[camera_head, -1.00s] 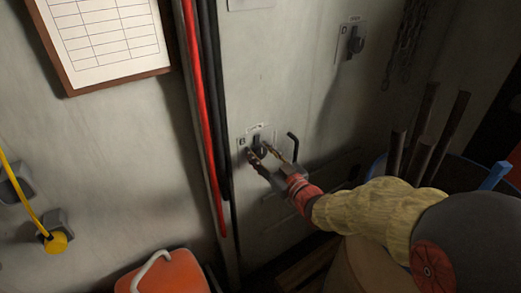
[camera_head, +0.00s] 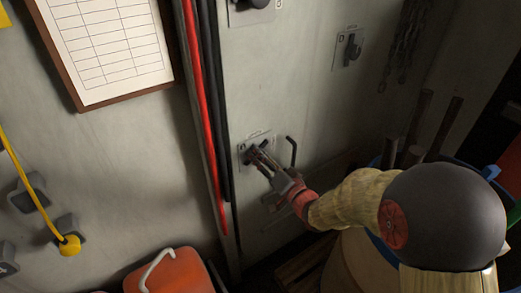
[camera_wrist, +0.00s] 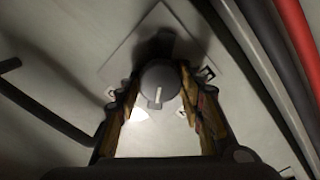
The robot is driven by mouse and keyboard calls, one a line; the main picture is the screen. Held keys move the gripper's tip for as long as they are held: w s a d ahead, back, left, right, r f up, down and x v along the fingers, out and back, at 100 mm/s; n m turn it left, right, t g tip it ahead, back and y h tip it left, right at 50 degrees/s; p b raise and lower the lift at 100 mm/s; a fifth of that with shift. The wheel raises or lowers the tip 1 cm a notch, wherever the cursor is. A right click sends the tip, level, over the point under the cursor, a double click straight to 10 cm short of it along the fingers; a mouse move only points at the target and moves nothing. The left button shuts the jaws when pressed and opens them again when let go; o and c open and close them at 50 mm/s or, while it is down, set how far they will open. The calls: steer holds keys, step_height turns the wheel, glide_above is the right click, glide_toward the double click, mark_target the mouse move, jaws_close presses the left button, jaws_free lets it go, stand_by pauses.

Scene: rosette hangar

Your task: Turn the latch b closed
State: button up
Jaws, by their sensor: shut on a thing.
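Latch b is a dark round knob on a pale square plate (camera_head: 245,146) fixed to the grey wall panel. Its label is too small to read surely. My gripper (camera_head: 257,155) reaches it from the lower right, with its fingers shut on the knob. In the wrist view the knob (camera_wrist: 160,87) sits between my two worn, yellow-brown fingers, one on each side. A light mark on its face points nearly straight up and down in that picture. The fingers partly hide the knob in the head view.
A similar latch (camera_head: 352,50) is at the upper right, and another (camera_head: 258,4) is at the top edge. A bent black handle (camera_head: 292,150) sticks out just right of my gripper. Red (camera_head: 199,110) and black pipes run down at left. A barrel holds rods at right.

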steer(key=m+p, duration=0.1)
steer(key=m, duration=0.1)
steer(key=m+p, duration=0.1)
steer(key=m, duration=0.2)
steer(key=shift+w+d+r+p, duration=0.15)
steer(key=shift+p, duration=0.25)
steer(key=shift+m+p, duration=0.5)
steer(key=shift+m, duration=0.7)
steer(key=o, duration=1)
steer(key=shift+d+f, duration=0.15)
steer(key=shift+f, duration=0.05)
steer(key=shift+o, duration=0.9)
